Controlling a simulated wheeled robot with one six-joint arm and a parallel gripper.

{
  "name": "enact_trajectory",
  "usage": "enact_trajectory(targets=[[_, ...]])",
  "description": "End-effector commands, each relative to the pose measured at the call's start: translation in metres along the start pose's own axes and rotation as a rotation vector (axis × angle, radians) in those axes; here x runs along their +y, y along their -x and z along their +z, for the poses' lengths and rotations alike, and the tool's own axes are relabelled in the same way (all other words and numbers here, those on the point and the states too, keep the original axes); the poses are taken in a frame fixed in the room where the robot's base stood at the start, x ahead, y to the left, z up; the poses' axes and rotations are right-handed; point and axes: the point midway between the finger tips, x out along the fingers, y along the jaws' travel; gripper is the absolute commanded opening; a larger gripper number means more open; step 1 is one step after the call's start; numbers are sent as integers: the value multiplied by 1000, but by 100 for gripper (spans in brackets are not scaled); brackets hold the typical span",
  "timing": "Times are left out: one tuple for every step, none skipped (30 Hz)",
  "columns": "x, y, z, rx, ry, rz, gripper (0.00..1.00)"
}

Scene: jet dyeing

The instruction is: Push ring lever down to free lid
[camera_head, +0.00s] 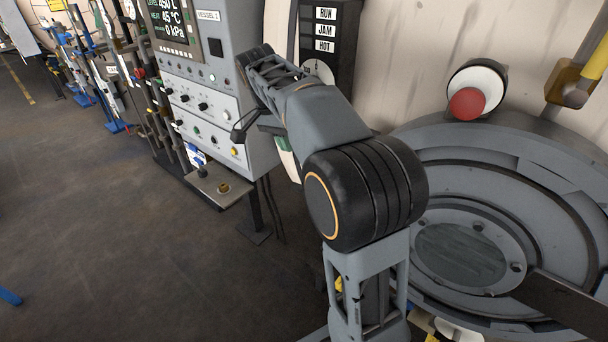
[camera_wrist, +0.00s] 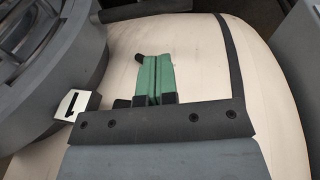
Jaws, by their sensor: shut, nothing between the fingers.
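In the head view the round grey lid (camera_head: 470,255) sits in a heavy grey ring (camera_head: 440,150) at the right. The ring also shows at the left of the wrist view (camera_wrist: 50,75). A dark bar (camera_wrist: 150,12) sticks out from the ring's upper right there; it looks like the ring lever, though its far end is unclear. My gripper (camera_wrist: 153,60) shows in the wrist view with its green-padded fingers together and nothing between them. It is right of the ring and below the bar, apart from both in the picture.
A white block with a black slot (camera_wrist: 75,104) sits by the ring. The cream vessel shell (camera_wrist: 245,120) lies behind my fingers. A control panel (camera_head: 205,90), a RUN/JAM/HOT box (camera_head: 345,45) and a red-tipped knob (camera_head: 468,103) stand around.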

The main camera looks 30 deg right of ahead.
Motion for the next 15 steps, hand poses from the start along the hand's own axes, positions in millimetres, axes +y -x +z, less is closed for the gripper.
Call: enact_trajectory(targets=[[-1, 3, -3, 0, -18, 8, 0], [-2, 3, -4, -1, -26, 12, 0], [-2, 4, -4, 0, -35, 14, 0], [-2, 4, -5, 1, -38, 15, 0], [-2, 4, -5, 1, -40, 15, 0], [-2, 4, -5, 1, -41, 15, 0], [-2, 4, -5, 1, -41, 15, 0], [-2, 4, -5, 1, -40, 15, 0], [-2, 4, -5, 1, -40, 15, 0], [-2, 4, -5, 1, -39, 15, 0], [-2, 4, -4, 1, -39, 15, 0], [-2, 4, -4, 1, -39, 14, 0], [-2, 4, -4, 1, -38, 14, 0], [-2, 3, -4, 1, -38, 15, 0], [-2, 1, -4, 0, -38, 15, 0]])
